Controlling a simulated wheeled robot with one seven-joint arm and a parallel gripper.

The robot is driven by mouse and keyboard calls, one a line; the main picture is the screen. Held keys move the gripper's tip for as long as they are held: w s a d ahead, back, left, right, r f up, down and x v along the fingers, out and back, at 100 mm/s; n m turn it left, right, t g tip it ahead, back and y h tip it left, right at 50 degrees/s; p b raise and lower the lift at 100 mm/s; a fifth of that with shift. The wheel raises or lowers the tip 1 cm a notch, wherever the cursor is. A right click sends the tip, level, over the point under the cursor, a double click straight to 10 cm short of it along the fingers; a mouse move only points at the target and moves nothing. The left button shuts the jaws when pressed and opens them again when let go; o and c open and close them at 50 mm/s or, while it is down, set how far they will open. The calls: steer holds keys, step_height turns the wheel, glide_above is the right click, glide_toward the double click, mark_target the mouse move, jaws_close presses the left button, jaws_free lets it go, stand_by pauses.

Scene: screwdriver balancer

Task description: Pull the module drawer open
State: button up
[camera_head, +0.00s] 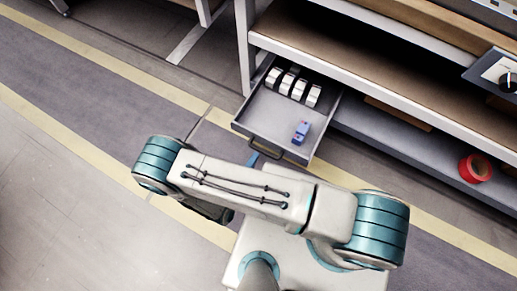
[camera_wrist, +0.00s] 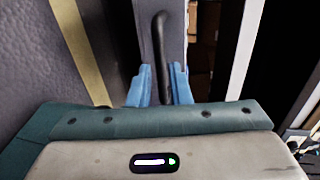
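The module drawer (camera_head: 255,124) is a grey tray that stands pulled out from under the workbench in the head view. Its inside shows from above. Its dark bar handle (camera_head: 265,149) is on the front face and also shows in the wrist view (camera_wrist: 161,45). My gripper (camera_wrist: 160,84) has its blue fingers on either side of the handle, close about it, and appears shut on it. In the head view my arm hides most of the gripper; only a bit of blue finger shows by the handle.
Several white-and-black modules (camera_head: 293,86) sit in a row at the drawer's back, and a small blue-purple object (camera_head: 301,132) lies near its front. A red roll (camera_head: 475,168) rests on the low shelf (camera_head: 395,138) at right. Open floor (camera_head: 60,200) lies to the left.

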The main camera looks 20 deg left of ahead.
steer(key=p+v, duration=0.1)
steer(key=v, duration=0.7)
steer(key=shift+s, duration=0.25)
steer(key=w+d+r+m+g+h+p, duration=0.2)
steer(key=w+d+r+m+g+p, duration=0.25)
steer(key=r+m, duration=0.65)
steer(key=w+d+r+m+g+h+p, duration=0.25)
steer(key=w+r+m+g+p, duration=0.3)
steer(key=r, duration=1.05)
steer(key=w+d+r+m+g+h+p, duration=0.25)
steer(key=w+r+m+p, duration=0.25)
steer(key=w+r+m, duration=0.6)
steer(key=s+d+r+m+y+p, duration=0.2)
steer(key=d+r+m+p, duration=0.3)
steer(key=r+m, duration=0.3)
steer(key=s+d+r+m+y+p, duration=0.2)
steer(key=d+r+m, duration=0.6)
steer(key=r, duration=0.8)
steer(key=s+d+r+m+y+p, duration=0.2)
steer(key=d+r+m+y+p, duration=0.3)
steer(key=r+m+p, duration=0.4)
step_height(320, 180, up, 4)
steer(key=shift+d, duration=0.85)
steer(key=shift+s, duration=0.1)
